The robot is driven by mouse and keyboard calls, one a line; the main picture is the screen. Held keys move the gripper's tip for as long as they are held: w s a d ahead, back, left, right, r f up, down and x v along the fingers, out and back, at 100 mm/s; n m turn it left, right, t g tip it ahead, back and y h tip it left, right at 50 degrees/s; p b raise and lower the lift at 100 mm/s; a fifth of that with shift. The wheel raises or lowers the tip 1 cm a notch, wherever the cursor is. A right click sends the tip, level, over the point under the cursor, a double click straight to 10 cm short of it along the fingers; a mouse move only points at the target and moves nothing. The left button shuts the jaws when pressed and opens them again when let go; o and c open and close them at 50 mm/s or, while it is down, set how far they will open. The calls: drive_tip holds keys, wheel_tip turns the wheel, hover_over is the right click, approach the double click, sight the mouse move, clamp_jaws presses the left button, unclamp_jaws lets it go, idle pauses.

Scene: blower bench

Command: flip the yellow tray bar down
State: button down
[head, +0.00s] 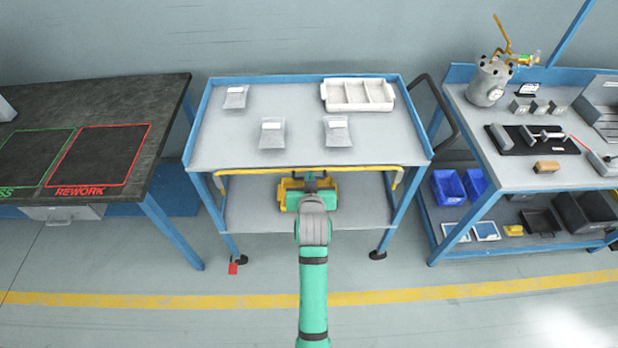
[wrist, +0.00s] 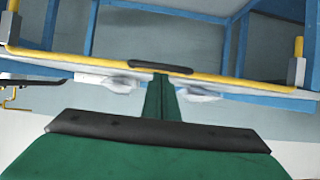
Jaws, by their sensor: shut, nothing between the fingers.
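The yellow tray bar (head: 255,171) runs along the front edge of the middle cart, just under its top, with bent ends. In the wrist view the yellow bar (wrist: 80,57) crosses the picture, with a black grip (wrist: 160,67) at its middle and a grey bracket at each end. My gripper (head: 311,176) is at the middle of the bar, in front of the cart. In the wrist view my gripper (wrist: 160,76) is shut and empty, its tips right by the black grip. I cannot tell whether they touch it.
The cart top (head: 205,150) holds several labelled bags and a white divided tray (head: 358,94). A dark bench (head: 100,105) stands left, and a blue-framed bench (head: 460,100) with tools stands right. The floor in front is clear apart from a red tag (head: 233,269) by a cart foot.

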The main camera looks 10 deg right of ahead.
drive_tip(key=s+a+r, duration=0.2)
drive_tip(key=s+r, duration=0.6)
idle(0.6)
drive_tip(key=shift+s+f, duration=0.1)
drive_tip(key=shift+s, duration=0.05)
drive_tip(key=s+a+f+n+t+y, duration=0.1)
drive_tip(key=s+a+f, duration=0.3)
drive_tip(key=s+f, duration=0.3)
drive_tip(key=s+a+f, duration=0.3)
drive_tip(key=s+f, duration=0.2)
drive_tip(key=s, duration=0.4)
drive_tip(key=s+a+r+t, duration=0.1)
drive_tip(key=s+a, duration=0.1)
drive_tip(key=s, duration=0.8)
drive_tip(key=s+a+r+n+y, duration=0.1)
drive_tip(key=s+a+r, duration=0.1)
drive_tip(key=s, duration=0.8)
drive_tip(key=shift+a+t+y, duration=0.3)
drive_tip(key=shift+a+t, duration=0.1)
